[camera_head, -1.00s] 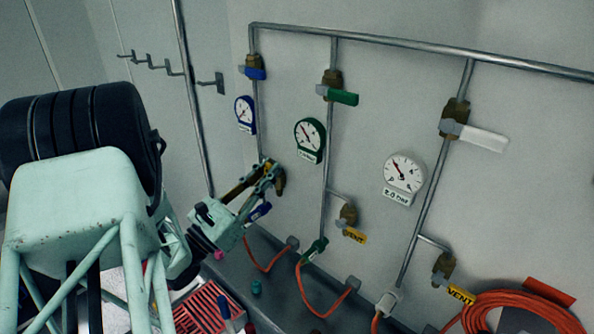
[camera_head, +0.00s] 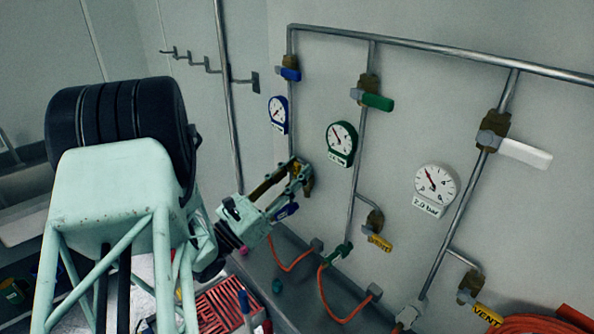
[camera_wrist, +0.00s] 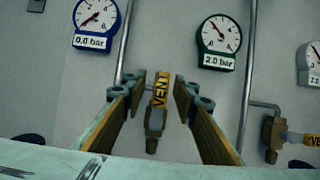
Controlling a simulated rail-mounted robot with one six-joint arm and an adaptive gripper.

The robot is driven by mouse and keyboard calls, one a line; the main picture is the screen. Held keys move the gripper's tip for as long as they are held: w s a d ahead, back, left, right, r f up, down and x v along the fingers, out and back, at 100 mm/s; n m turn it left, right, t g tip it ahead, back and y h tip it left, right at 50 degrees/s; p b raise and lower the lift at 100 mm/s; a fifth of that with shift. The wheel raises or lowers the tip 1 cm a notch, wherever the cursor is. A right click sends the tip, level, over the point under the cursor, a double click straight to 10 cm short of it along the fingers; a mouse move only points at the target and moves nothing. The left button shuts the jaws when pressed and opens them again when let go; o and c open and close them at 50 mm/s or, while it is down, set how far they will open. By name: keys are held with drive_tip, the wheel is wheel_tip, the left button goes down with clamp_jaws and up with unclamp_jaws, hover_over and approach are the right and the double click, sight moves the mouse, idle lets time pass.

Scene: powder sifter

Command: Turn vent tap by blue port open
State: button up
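The vent tap by the blue port shows in the wrist view as a brass body with a yellow handle (camera_wrist: 159,92) marked VENT. The handle stands roughly upright in that picture, between my two fingers. My gripper (camera_wrist: 160,84) is open around it, with a visible gap on each side. In the head view my gripper (camera_head: 300,172) is at the wall below the blue-rimmed gauge (camera_head: 278,114) and largely hides this tap. The blue port (camera_head: 287,210) is just below my fingers. The blue gauge's label (camera_wrist: 92,43) reads 0.0 bar.
To the right are a green gauge (camera_head: 341,144) with its vent tap (camera_head: 378,242) and a white gauge (camera_head: 435,190) with its vent tap (camera_head: 487,315). Orange hoses (camera_head: 340,315) run along the grey bench. A red rack (camera_head: 225,312) stands below my arm.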

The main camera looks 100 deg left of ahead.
drive_tip(key=shift+d, duration=0.15)
drive_tip(key=v, duration=1.1)
drive_tip(key=shift+s+d, duration=0.25)
drive_tip(key=shift+s, duration=0.05)
drive_tip(key=shift+f, duration=0.1)
idle(0.8)
